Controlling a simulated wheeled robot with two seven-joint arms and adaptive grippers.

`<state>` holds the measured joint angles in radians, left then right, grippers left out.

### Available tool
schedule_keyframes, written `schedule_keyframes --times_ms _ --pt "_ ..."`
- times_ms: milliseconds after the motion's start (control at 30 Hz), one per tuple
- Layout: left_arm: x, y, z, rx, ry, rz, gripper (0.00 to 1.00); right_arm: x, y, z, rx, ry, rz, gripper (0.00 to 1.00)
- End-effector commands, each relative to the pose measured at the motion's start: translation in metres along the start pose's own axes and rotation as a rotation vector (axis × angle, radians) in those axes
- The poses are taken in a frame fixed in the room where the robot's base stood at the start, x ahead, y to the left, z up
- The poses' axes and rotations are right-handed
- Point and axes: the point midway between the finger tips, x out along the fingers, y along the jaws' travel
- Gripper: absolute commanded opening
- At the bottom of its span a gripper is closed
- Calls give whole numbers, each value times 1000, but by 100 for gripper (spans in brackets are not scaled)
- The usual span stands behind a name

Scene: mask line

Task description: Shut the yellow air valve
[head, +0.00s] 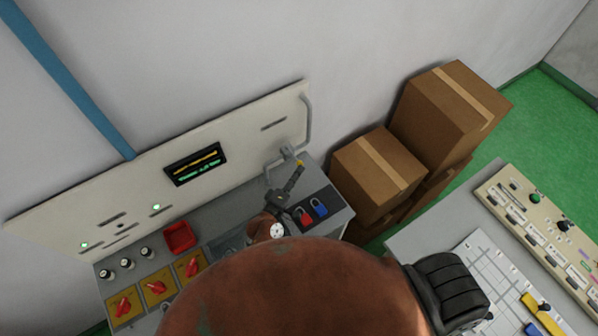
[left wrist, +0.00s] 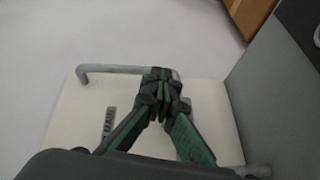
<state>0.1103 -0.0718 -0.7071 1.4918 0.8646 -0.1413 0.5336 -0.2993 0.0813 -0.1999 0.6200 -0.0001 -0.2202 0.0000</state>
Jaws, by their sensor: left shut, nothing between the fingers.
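In the left wrist view the shut green-and-black fingers (left wrist: 161,82) reach over the panel, in front of a grey pipe (left wrist: 110,68). The yellow part does not show there. My right gripper is not in view.
The cream panel (head: 110,195) stands behind a grey console with red switches (head: 158,287) and a red tray (head: 180,237). Red and blue padlocks (head: 319,207) lie near the gripper. Cardboard boxes (head: 378,175) stand to the right. Another table (head: 430,238) is at lower right.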

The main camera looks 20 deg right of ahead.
Motion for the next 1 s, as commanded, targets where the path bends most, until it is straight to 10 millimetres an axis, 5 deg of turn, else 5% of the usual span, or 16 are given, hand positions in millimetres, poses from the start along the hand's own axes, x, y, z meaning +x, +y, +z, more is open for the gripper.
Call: schedule_keyframes --times_ms 300,700,1000 --pt "-36 4 -17 4 1 -1 0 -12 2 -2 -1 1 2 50" --pt "-75 17 53 -4 -2 2 0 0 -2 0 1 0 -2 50" --pt "-86 22 69 0 -2 2 0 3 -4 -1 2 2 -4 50"
